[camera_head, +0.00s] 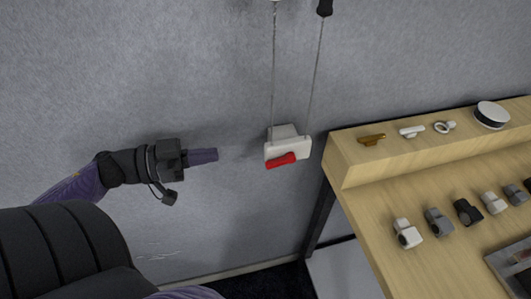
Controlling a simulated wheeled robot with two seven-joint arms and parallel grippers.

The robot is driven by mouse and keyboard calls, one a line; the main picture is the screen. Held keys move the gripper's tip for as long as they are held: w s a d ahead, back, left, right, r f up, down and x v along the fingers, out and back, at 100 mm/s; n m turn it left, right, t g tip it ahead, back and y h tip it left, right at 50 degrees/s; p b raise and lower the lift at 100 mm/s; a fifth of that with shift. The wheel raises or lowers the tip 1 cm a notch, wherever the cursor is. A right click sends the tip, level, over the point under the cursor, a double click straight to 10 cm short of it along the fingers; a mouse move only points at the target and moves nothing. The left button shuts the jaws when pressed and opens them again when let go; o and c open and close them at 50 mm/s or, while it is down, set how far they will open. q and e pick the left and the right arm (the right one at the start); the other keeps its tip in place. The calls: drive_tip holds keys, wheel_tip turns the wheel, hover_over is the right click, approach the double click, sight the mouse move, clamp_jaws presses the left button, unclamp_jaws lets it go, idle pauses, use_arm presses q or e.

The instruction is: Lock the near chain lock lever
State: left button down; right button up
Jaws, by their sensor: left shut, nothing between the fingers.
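The chain lock is a small white box (288,147) on the grey wall. Its red lever (281,160) lies along the lower front edge of the box, close to horizontal with a slight tilt. Two thin chains (273,75) run up from the box toward the top edge. My left gripper (216,155) is shut and empty, to the left of the box and pointing at it, with a clear gap between its fingertips and the red lever. My right gripper is out of view.
A wooden display table (352,172) stands to the right of the lock. Its raised shelf holds a brass piece (371,139), white fittings and a round white disc (491,114). Several small fittings sit on the lower level. The wall left of the lock is clear.

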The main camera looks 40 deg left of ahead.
use_arm(q)
drive_tip(key=b, duration=0.2)
hover_over(280, 161)
drive_tip(key=v, duration=0.4)
drive_tip(key=f, duration=0.1)
wheel_tip(280, 161, down, 4)
drive_tip(key=shift+w+d+r+b, duration=0.1)
drive_tip(key=shift+d+b, duration=0.05)
drive_tip(key=shift+b, duration=1.1)
drive_tip(key=shift+f+t+b, duration=0.3)
drive_tip(key=shift+t+b, duration=0.1)
drive_tip(key=shift+b, duration=0.05)
